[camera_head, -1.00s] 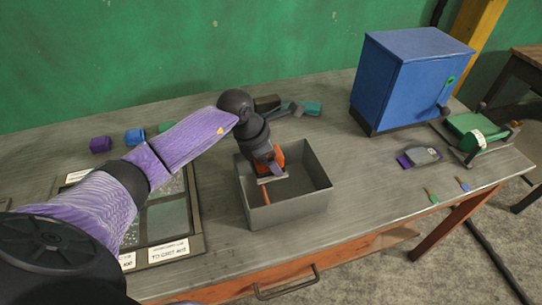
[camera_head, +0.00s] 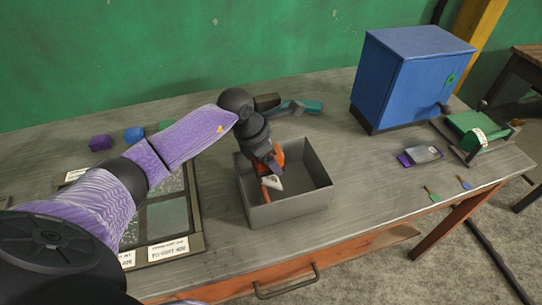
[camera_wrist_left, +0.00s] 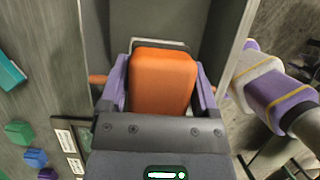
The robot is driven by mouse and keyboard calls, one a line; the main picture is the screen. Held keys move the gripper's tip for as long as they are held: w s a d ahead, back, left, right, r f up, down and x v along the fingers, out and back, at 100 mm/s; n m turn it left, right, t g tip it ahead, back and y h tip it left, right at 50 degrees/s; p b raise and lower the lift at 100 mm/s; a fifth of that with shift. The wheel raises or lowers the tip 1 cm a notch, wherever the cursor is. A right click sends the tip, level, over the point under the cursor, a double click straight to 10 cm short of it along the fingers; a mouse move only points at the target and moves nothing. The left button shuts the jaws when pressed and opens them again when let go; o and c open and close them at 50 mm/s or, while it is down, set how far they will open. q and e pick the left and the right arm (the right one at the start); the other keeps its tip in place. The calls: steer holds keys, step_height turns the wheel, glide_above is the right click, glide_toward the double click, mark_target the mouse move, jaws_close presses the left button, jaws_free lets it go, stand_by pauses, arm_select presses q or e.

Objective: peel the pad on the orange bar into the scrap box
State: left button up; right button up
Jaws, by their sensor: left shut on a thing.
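My left gripper (camera_head: 272,170) is inside the open grey scrap box (camera_head: 290,207), shut on an orange block (camera_head: 279,157). In the left wrist view the block (camera_wrist_left: 163,80) sits between the purple fingers. A pale grey flat piece (camera_head: 272,183), which looks like the pad, shows tilted at the block's lower end; I cannot tell how much of it still clings. My right gripper is not in view.
A framed tray with labels (camera_head: 198,241) lies left of the box. Purple (camera_head: 101,143) and blue (camera_head: 134,135) blocks stand behind it. A blue cabinet (camera_head: 405,85) and a green-topped device (camera_head: 474,133) are at the right.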

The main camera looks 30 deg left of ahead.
arm_select(q)
step_height(320, 180, up, 8)
steer(key=p, duration=0.5)
steer(key=shift+r+p, duration=0.2)
steer(key=shift+p, duration=0.2)
steer(key=shift+f, duration=0.15)
